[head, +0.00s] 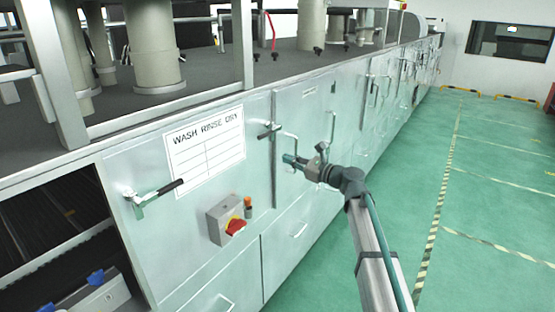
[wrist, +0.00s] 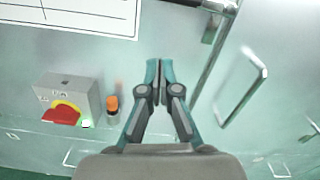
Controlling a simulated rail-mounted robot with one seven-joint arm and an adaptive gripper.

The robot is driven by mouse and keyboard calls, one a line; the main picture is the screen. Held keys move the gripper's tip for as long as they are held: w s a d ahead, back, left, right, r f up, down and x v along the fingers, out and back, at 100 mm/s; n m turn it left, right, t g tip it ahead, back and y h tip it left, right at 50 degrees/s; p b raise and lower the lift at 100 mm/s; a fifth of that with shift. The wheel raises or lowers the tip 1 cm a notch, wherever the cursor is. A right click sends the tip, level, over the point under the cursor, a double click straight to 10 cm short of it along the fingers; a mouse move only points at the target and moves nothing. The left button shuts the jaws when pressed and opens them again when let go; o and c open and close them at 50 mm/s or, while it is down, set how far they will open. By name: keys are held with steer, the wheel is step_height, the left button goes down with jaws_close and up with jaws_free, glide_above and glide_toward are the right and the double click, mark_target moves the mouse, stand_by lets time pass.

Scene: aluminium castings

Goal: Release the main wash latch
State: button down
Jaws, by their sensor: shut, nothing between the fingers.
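A lever latch (head: 268,130) with a dark handle sits on the seam between two cabinet panels, just above and left of my gripper (head: 288,158). In the wrist view its dark handle (wrist: 204,3) is cut off by the top edge. My gripper (wrist: 160,68) is shut and empty, its teal fingertips together in front of the panel, apart from the latch handle. Another latch (head: 148,196) with a black grip is at the left end of the front panel. Which latch is the main wash one cannot be read from the pictures.
A grey switch box (head: 222,218) with a red knob (wrist: 62,113) and an orange-topped indicator (wrist: 112,107) is left of my gripper. A door handle (wrist: 245,92) is to the right. A "WASH RINSE DRY" sign (head: 205,150) is on the panel. The green floor (head: 480,220) is clear.

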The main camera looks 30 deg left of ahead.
steer(key=shift+d+f+b, duration=0.1)
steer(key=shift+d+b, duration=0.25)
steer(key=shift+d, duration=1.35)
steer(key=shift+n, duration=0.3)
